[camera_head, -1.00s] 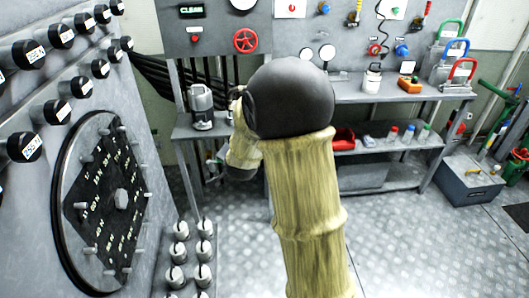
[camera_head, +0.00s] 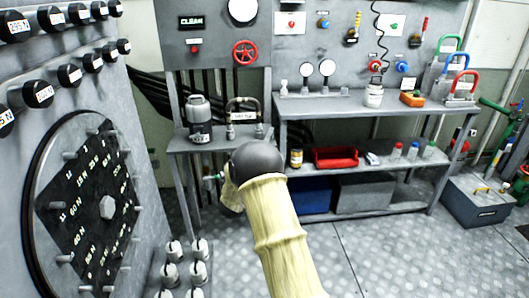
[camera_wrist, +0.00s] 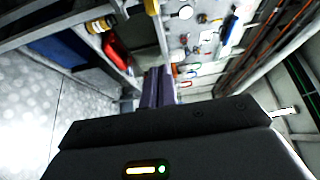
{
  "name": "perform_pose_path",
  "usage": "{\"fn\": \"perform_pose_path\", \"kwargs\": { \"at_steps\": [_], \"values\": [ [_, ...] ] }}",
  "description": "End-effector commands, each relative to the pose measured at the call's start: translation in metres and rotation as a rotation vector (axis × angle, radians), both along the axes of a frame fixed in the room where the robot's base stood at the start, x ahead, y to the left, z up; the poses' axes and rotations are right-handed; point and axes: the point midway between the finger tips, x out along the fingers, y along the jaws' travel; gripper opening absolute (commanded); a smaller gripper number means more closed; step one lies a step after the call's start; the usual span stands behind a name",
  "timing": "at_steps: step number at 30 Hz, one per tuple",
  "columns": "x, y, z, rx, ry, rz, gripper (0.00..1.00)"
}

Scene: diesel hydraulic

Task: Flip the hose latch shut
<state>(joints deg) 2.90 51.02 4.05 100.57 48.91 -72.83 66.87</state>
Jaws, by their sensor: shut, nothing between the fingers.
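I cannot make out a latch in the wrist view. My gripper (camera_wrist: 157,84) shows in the wrist view with its two dark fingers together and empty. In the head view it is hidden behind my arm, which reaches toward the front of the stand.
The small stand (camera_head: 180,146) also holds a grey canister (camera_head: 199,118). The workbench (camera_head: 345,103) is to its right, with a red tray (camera_head: 335,157) and a yellow jar (camera_head: 296,158) on its lower shelf. A dial panel (camera_head: 88,205) fills the left. Open floor lies at front right.

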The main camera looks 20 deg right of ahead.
Motion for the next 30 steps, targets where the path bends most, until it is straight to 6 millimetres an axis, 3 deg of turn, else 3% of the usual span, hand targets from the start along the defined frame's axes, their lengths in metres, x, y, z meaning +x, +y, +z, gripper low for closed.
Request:
{"fn": "perform_pose_path", "kwargs": {
  "at_steps": [5,21,30],
  "values": [
    [0.01,-0.012,0.0,-0.001,0.001,-0.002,0.0],
    [0.067,-0.074,0.0,-0.001,0.0,-0.003,0.0],
    [0.097,-0.057,0.0,-0.001,0.001,0.0,0.0]
  ]
}}
